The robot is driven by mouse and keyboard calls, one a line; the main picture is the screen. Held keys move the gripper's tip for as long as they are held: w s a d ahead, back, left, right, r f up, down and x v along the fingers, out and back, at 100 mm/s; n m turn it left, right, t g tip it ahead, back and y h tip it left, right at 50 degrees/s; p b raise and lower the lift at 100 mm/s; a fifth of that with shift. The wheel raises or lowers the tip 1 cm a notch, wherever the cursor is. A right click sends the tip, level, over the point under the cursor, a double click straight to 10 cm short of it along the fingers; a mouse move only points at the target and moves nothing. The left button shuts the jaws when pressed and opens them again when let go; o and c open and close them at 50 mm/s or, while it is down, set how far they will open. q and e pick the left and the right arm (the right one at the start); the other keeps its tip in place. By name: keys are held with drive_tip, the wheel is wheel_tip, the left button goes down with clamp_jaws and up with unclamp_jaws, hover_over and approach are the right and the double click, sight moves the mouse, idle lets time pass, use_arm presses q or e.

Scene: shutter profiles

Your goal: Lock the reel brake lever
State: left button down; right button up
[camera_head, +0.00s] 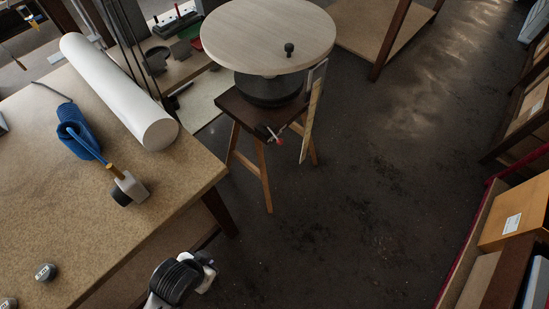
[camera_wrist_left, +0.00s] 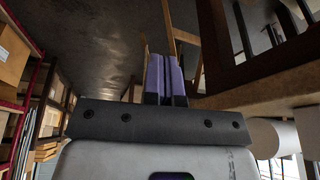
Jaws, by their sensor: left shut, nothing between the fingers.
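The reel is a round pale wooden disc (camera_head: 268,36) on a dark hub, standing on a dark-topped wooden stand (camera_head: 262,112). A small lever with a red tip (camera_head: 278,140) shows at the front edge of the stand; it is too small to tell its setting. My left gripper (camera_wrist_left: 166,78) shows in the left wrist view with its two purple fingers shut together and empty. Part of my arm shows at the bottom of the head view, well in front of the stand and apart from the lever. My right gripper is not in view.
A workbench (camera_head: 60,225) fills the left, with a white roll (camera_head: 118,92), a blue coiled item (camera_head: 78,132) and small round pieces. Dark floor (camera_head: 370,200) is clear right of the stand. Shelving with boxes (camera_head: 515,215) lines the right side.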

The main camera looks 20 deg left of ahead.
use_arm(q)
drive_tip(key=w+f+m+t+b, duration=0.2)
drive_tip(key=w+f+b, duration=0.3)
drive_tip(key=f+b, duration=0.4)
drive_tip(key=w+f+m+t+b, duration=0.1)
drive_tip(key=w+f+b, duration=0.4)
drive_tip(key=f+b, duration=0.4)
drive_tip(key=w+r+m+t+h, duration=0.1)
drive_tip(key=w+r+m+t, duration=0.2)
drive_tip(key=w, duration=0.6)
drive_tip(key=w+r+m+t+h, duration=0.1)
drive_tip(key=w+r+m+t, duration=0.2)
drive_tip(key=w+m, duration=0.4)
drive_tip(key=w+r+m+t+h, duration=0.2)
drive_tip(key=w+r+m+t, duration=0.1)
drive_tip(key=w, duration=0.7)
drive_tip(key=r+m, duration=0.1)
drive_tip(key=m, duration=0.1)
drive_tip(key=shift+w+d+m+t, duration=0.3)
drive_tip(key=shift+d+m+t, duration=0.05)
drive_tip(key=shift+m+t, duration=0.05)
drive_tip(key=shift+f+b, duration=0.1)
drive_tip(key=shift+b, duration=0.2)
